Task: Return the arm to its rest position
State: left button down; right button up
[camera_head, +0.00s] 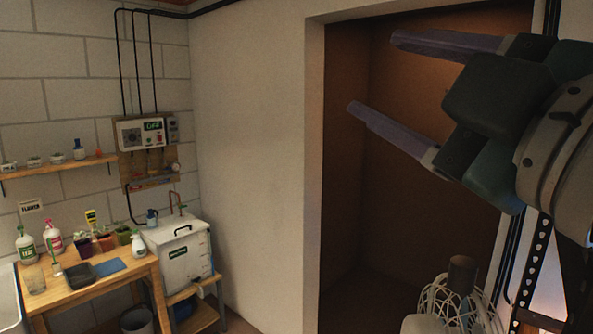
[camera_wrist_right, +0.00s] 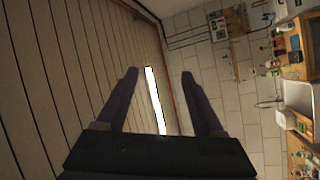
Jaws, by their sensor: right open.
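My right gripper (camera_head: 372,72) is raised at the upper right of the head view, its two fingers spread wide apart and pointing left. Nothing is between the fingers. The right wrist view also shows the open, empty gripper (camera_wrist_right: 158,76), with a plank-lined surface, a bright light strip and a tiled wall beyond it. My left gripper is not in either view.
A wooden bench (camera_head: 75,293) with bottles and pots stands at the lower left, beside a white tank (camera_head: 178,255). A wall shelf (camera_head: 60,168) and control box (camera_head: 140,134) are above. A dark recess (camera_head: 350,220) lies behind my gripper. A metal perforated upright (camera_head: 533,265) stands at the right.

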jog(key=s+d+f+m+g+h, duration=0.2)
jog(key=s+d+f+m+g, duration=0.15)
jog(key=f, duration=0.25)
jog(key=s+d+f+m+g+h+p, duration=0.1)
jog(key=s+d+f+m+g+h, duration=0.1)
jog(key=f+m+h, duration=0.3)
jog(key=s+d+f+m+g, duration=0.2)
jog(key=d+f+m+g, duration=0.1)
jog(key=f, duration=0.5)
jog(key=s+d+f+m+g, duration=0.2)
jog(key=s+f+g, duration=0.5)
jog(key=s, duration=0.8)
jog(key=shift+s+f+m+h+p, duration=0.25)
jog(key=shift+f+m+p, duration=0.2)
jog(key=shift+f+m, duration=0.25)
jog(key=shift+o, duration=0.3)
jog(key=shift+w+r, duration=0.1)
jog(key=shift+w, duration=0.05)
